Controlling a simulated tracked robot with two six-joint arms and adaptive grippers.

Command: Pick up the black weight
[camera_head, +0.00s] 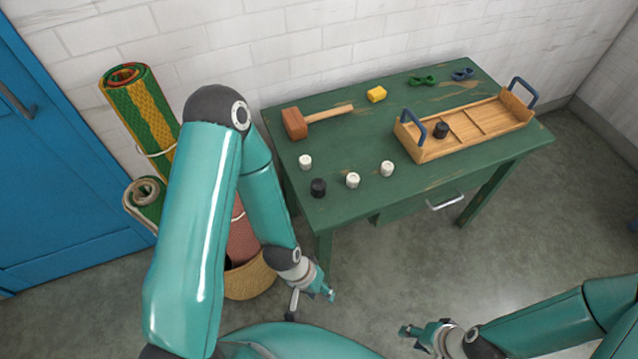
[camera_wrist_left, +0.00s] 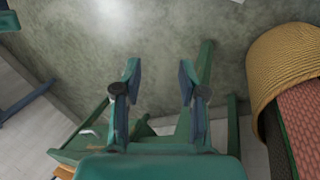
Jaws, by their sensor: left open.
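A black weight (camera_head: 318,188) stands on the green table near its left front corner. A second black weight (camera_head: 440,130) is in the left part of the wooden tray (camera_head: 470,139). Three white weights (camera_head: 352,180) stand near the first black one. My left gripper (camera_head: 312,303) is open and empty, in front of the table and below its top. Its two spread fingers show in the left wrist view (camera_wrist_left: 158,85), with no weight visible between them. My right gripper (camera_head: 409,338) is low in front of the table, away from the weights; its opening is too small to judge.
The green table (camera_head: 350,140) also holds a mallet (camera_head: 296,123), a yellow block (camera_head: 376,94), and green (camera_head: 423,81) and blue (camera_head: 462,74) skeins. A wicker basket (camera_head: 250,280) and rolled rugs (camera_head: 138,100) stand left of the table. The floor in front is clear.

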